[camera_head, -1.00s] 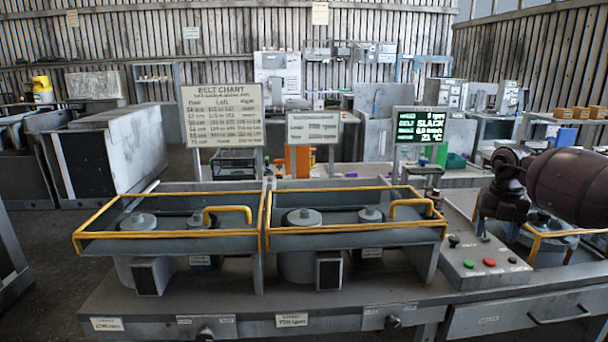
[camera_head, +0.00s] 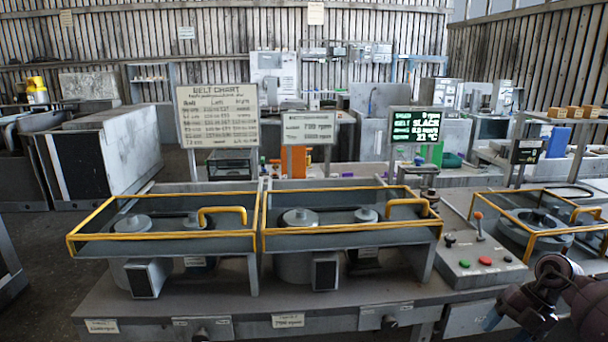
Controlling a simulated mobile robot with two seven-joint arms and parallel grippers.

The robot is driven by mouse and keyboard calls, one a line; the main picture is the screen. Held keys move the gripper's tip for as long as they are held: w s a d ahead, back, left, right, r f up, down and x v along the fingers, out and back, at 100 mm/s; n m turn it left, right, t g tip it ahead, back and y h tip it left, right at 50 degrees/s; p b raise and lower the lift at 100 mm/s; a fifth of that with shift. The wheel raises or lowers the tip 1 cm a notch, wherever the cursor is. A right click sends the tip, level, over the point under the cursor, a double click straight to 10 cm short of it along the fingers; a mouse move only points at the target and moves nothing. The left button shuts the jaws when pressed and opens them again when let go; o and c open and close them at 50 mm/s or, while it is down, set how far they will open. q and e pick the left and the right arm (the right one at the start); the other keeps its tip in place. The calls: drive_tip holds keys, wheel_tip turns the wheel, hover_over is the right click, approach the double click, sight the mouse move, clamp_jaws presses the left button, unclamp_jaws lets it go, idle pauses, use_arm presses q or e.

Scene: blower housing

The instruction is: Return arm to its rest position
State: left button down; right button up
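My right arm shows at the bottom right corner of the head view. Its dark gripper (camera_head: 520,312) is in front of the bench's right drawer, below the button panel (camera_head: 486,262). The fingers are small and partly cut off by the picture, so I cannot tell whether they are open or shut. I see nothing held in it. My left arm and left gripper are not in view.
The bench (camera_head: 240,306) carries two yellow-railed guards (camera_head: 160,236) over pulleys, and a third yellow-railed housing (camera_head: 545,236) at right.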

drive_tip(key=s+d+f+m+t+y, duration=0.1)
drive_tip(key=s+d+f, duration=0.1)
drive_tip(key=s+d, duration=0.35)
drive_tip(key=w+a+r+m+t+y, duration=0.3)
drive_tip(key=w+r+m+t+y, duration=0.15)
drive_tip(key=w+r+t, duration=0.7)
drive_tip(key=w+d+m+t+h, duration=0.2)
drive_tip(key=d+m+t+h, duration=0.3)
drive_tip(key=d+m+h, duration=1)
drive_tip(key=s+a+f+m+g+y, duration=0.1)
drive_tip(key=s+a+f+m+g, duration=0.1)
drive_tip(key=s+a+f, duration=0.65)
drive_tip(key=s+a+f+m+g+y, duration=0.15)
drive_tip(key=s+a+f, duration=0.3)
drive_tip(key=f, duration=0.75)
drive_tip(key=s+a+f+m+g, duration=0.1)
drive_tip(key=s+a+f+m, duration=0.1)
drive_tip(key=s+a, duration=0.7)
drive_tip(key=s+a+f+m+g, duration=0.1)
drive_tip(key=s+a+f, duration=0.3)
drive_tip(key=s+a, duration=0.6)
drive_tip(key=shift+s+a+m+y, duration=0.25)
drive_tip(key=shift+s+m+y, duration=0.15)
drive_tip(key=shift+s+m, duration=0.4)
